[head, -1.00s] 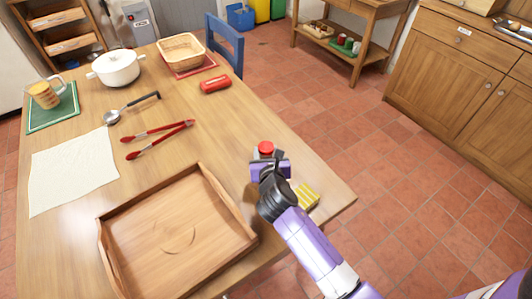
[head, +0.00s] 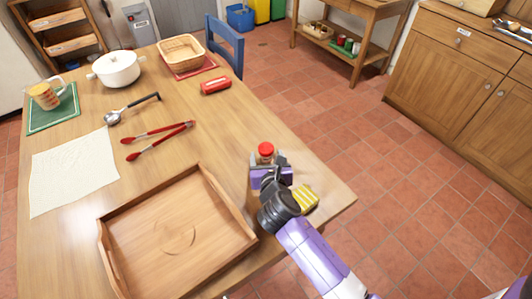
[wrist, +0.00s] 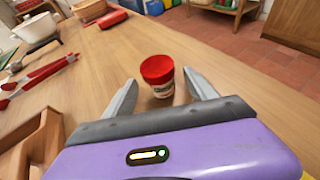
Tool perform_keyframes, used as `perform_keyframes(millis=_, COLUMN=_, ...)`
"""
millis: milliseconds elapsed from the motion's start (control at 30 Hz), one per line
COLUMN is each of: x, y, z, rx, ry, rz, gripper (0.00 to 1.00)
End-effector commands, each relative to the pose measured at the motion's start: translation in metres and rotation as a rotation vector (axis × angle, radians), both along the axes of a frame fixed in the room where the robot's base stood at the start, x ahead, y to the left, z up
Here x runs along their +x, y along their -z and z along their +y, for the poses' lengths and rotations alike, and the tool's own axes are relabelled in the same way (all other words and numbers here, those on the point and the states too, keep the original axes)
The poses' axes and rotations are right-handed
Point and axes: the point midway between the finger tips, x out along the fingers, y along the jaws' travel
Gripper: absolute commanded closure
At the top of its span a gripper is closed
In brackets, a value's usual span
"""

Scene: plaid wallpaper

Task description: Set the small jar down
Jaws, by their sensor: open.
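The small jar (head: 266,152) has a red lid and a pale label and stands upright on the wooden table (head: 240,125) near its right edge. In the wrist view the jar (wrist: 158,78) is just beyond and between the spread fingers of my gripper (wrist: 165,98). In the head view my gripper (head: 268,165) is on the near side of the jar and hides its lower part. The gripper is open, with a gap between each finger and the jar.
A wooden tray (head: 110,235) is left of my gripper, and a yellow striped item (head: 306,197) lies to its right. Red tongs (head: 158,137), a ladle (head: 112,118) and a red object (head: 216,86) lie farther back. The table beyond the jar is clear.

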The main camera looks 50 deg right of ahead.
Motion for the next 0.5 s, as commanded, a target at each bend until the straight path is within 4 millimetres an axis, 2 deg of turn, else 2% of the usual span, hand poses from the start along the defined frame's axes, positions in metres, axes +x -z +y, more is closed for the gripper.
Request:
perform_keyframes(millis=233, x=-0.036, y=-0.020, z=0.035, rx=-0.001, ry=-0.004, rz=0.002, gripper=0.34)
perform_keyframes(millis=500, x=-0.058, y=-0.033, z=0.054, rx=-0.001, ry=-0.002, rz=0.001, gripper=0.34)
